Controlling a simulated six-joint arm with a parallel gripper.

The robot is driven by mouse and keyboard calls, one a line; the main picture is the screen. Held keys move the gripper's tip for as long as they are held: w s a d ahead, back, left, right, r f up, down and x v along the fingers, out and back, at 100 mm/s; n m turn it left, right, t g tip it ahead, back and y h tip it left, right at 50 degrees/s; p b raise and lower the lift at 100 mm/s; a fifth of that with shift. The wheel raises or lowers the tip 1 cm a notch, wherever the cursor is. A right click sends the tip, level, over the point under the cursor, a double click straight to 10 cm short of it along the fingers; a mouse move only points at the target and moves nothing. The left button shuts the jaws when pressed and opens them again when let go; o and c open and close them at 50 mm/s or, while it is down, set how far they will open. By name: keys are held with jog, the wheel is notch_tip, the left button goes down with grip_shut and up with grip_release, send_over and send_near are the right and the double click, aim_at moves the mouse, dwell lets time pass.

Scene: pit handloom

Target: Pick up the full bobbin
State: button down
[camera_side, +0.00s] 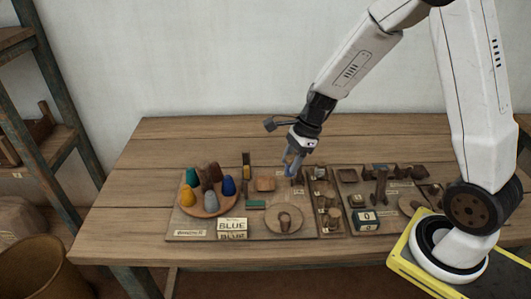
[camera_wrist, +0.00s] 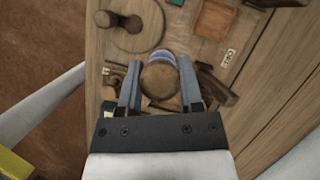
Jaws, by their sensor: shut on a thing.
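My gripper (camera_wrist: 160,80) is shut on a round, wooden-ended piece (camera_wrist: 160,82), seen end-on, with a blue-grey band along its far edge. It looks like the bobbin, but how much thread it carries is hidden. In the side view my gripper (camera_side: 292,172) points down at the back of the board, left of the board's seam. There the held piece is mostly hidden by the fingers, and I cannot tell whether it is clear of the board.
Left, a round plate (camera_side: 203,215) holds several coloured cones, including a blue one (camera_side: 228,186). A box marked BLUE (camera_side: 232,225) and a wooden disc with a peg (camera_side: 284,229) stand in front. A number block (camera_side: 364,220) is right. The table's left end is clear.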

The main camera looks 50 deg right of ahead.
jog(key=shift+s+a+r, duration=0.1)
jog(key=shift+s+r, duration=0.25)
jog(key=shift+s, duration=0.4)
jog(key=shift+s+d+r, duration=0.1)
jog(key=shift+s+r, duration=0.2)
jog(key=shift+s, duration=0.5)
jog(key=shift+s+a+r, duration=0.1)
jog(key=shift+s+r, duration=0.25)
jog(key=shift+s, duration=0.4)
